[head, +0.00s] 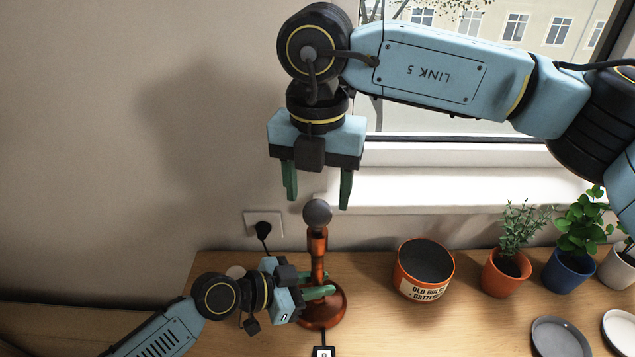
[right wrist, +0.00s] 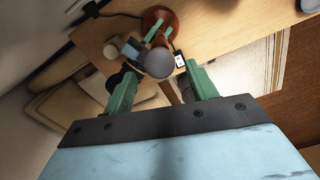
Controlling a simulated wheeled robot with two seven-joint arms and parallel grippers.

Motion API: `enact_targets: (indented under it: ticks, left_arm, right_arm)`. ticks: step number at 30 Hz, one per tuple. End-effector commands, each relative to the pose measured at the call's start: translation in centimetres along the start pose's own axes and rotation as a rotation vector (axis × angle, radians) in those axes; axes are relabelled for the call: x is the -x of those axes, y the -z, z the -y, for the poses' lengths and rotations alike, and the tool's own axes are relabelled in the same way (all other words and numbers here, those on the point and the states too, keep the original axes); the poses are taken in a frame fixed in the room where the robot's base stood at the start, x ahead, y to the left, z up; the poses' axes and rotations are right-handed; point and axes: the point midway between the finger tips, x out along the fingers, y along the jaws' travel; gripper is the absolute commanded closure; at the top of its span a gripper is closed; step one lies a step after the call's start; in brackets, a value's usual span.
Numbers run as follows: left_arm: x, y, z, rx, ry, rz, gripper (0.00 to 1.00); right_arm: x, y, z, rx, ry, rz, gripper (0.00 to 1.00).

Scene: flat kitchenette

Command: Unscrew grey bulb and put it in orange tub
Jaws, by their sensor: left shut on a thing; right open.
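The grey bulb (head: 317,213) sits upright on top of a copper-coloured lamp (head: 319,243) with a round base. It also shows in the right wrist view (right wrist: 159,63), between the two fingers. My right gripper (head: 318,200) is open above the bulb, its green fingers pointing down and apart from it. My left gripper (head: 322,291) is shut on the lamp's lower stem, just above the base. The orange tub (head: 424,270), labelled for old bulbs and batteries, stands on the table right of the lamp. Its inside looks dark.
Potted plants stand right of the tub, the nearest in an orange pot (head: 506,273). A wall socket (head: 263,226) with a black plug is behind the lamp. A small switch (head: 323,352) lies in front.

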Motion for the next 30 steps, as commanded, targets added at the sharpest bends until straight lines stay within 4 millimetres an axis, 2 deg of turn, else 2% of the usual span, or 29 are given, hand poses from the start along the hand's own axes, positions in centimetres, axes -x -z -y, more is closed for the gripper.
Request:
enact_targets:
  ticks: [6, 12, 17, 24, 30]
  left_arm:
    - [0.0, -0.2, -0.1, 0.0, -0.002, 0.004, 1.0]
    - [0.0, -0.2, -0.1, 0.0, -0.002, 0.004, 1.0]
    - [0.0, -0.2, -0.1, 0.0, -0.002, 0.004, 1.0]
    - [0.0, -0.2, -0.1, 0.0, -0.002, 0.004, 1.0]
    - [0.0, -0.2, -0.1, 0.0, -0.002, 0.004, 1.0]
  right_arm:
    - [0.2, 0.0, 0.0, -0.341, 0.0, 0.0, 0.43]
    - [0.3, 0.0, 0.0, -0.503, 0.0, 0.0, 0.43]
    - [-0.7, 0.0, 0.0, -0.534, 0.001, -0.001, 0.43]
    - [-4.4, 0.1, 0.0, -0.532, 0.003, -0.002, 0.43]
    - [-6.8, 0.0, 0.0, -0.531, 0.001, -0.001, 0.43]
